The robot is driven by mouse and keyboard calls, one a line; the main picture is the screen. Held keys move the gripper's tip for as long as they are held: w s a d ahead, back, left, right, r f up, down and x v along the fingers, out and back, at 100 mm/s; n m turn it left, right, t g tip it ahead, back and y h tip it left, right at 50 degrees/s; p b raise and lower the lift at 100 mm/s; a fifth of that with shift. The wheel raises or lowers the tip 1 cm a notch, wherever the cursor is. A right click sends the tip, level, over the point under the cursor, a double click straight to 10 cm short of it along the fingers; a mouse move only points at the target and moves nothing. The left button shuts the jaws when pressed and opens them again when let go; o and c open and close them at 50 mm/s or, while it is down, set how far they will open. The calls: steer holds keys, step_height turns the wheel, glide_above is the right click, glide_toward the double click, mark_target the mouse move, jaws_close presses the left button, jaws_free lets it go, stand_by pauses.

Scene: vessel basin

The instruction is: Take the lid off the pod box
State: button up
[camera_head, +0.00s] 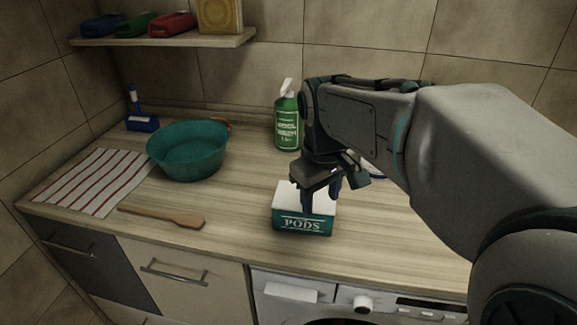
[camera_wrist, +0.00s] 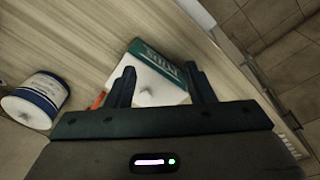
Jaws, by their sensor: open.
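The pod box (camera_head: 302,225) is teal with white "PODS" lettering and stands on the wooden counter near its front edge. Its white lid (camera_head: 288,196) is on top; a small knob on the lid (camera_wrist: 146,92) shows in the wrist view. My gripper (camera_head: 321,203) is above the box, pointing down. In the wrist view my gripper (camera_wrist: 163,78) is open, its two dark fingers on either side of the knob with nothing between them touching. I cannot tell the exact height of the fingertips over the lid. Part of the lid is hidden behind the fingers.
A teal basin (camera_head: 188,158), a wooden spatula (camera_head: 165,217) and a striped cloth (camera_head: 88,182) lie to the left. A green spray bottle (camera_head: 287,122) stands behind the box. A white and blue tub (camera_wrist: 36,99) is near my gripper.

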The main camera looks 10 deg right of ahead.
steer(key=w+r+n+g+p, duration=0.1)
steer(key=w+r+n, duration=0.2)
steer(key=w, duration=0.3)
steer(key=w+r+n+g, duration=0.1)
steer(key=w+r+n, duration=0.2)
steer(key=w, duration=0.4)
glide_above(287, 197)
steer(key=d, duration=0.4)
steer(key=shift+n+h, duration=0.3)
steer(key=shift+n, duration=0.1)
step_height(287, 197, down, 8)
steer(key=shift+d+f, duration=0.1)
steer(key=shift+f, duration=0.05)
steer(key=shift+s+d+f+p, duration=0.1)
steer(key=shift+f+p, duration=0.1)
steer(key=shift+f, duration=1.25)
steer(key=shift+s+f+p, duration=0.1)
steer(key=shift+f+p, duration=0.05)
steer(key=shift+f, duration=1.25)
jaws_close()
